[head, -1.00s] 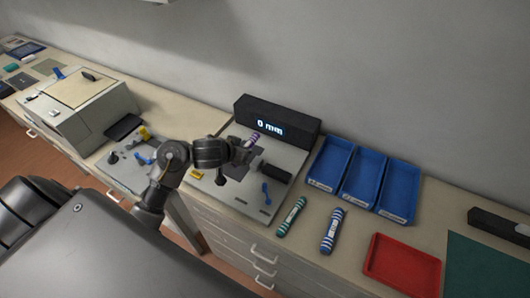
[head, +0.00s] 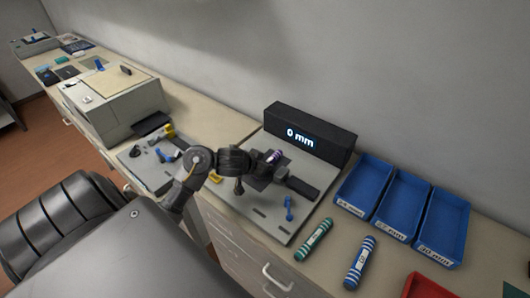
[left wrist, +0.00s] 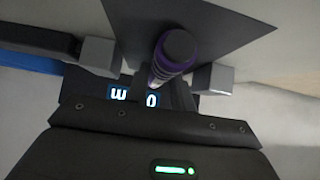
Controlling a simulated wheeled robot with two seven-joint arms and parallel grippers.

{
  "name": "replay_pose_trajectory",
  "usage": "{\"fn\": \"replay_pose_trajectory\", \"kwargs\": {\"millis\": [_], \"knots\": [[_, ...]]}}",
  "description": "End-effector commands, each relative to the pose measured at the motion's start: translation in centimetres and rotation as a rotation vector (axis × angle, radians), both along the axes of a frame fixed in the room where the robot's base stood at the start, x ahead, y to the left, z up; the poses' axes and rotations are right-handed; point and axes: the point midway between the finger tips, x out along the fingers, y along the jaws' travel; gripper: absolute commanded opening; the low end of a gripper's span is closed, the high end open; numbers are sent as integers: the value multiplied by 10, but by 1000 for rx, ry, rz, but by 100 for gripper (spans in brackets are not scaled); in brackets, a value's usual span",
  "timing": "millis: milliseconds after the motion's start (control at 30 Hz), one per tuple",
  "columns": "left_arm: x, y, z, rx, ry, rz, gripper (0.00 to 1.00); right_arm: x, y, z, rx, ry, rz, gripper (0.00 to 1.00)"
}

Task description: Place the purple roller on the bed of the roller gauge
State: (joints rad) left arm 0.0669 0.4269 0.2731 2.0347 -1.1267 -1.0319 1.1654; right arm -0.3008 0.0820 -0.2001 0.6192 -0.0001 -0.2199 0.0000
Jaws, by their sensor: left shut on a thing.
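The purple roller (head: 275,155) has white bands and shows at my left gripper (head: 270,158), over the roller gauge's grey plate (head: 272,222). The gauge's black display box (head: 310,134) reads 0 mm behind the gripper. A dark square piece and a black cylinder (head: 302,188) lie on the plate below and beside the roller. Whether the roller touches the bed is hard to tell. My right gripper is not in view.
A green roller (head: 314,240) and a blue roller (head: 360,262) lie on the bench right of the gauge. Blue trays (head: 399,204) and a red tray (head: 428,288) stand further right. A small blue part (head: 289,208) sits on the plate. A printer (head: 115,98) stands left.

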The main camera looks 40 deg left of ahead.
Motion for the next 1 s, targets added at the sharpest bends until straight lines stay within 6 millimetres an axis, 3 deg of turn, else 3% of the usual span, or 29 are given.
{"fn": "replay_pose_trajectory", "kwargs": {"millis": [433,467,600,1000], "knots": [[-1,2,-5,0,1,3,0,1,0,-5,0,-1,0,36],[-1,2,-6,0,1,3,25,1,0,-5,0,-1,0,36],[-1,2,-5,0,1,3,43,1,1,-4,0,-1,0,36],[-4,2,4,2,0,4,46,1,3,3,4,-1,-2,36]]}}
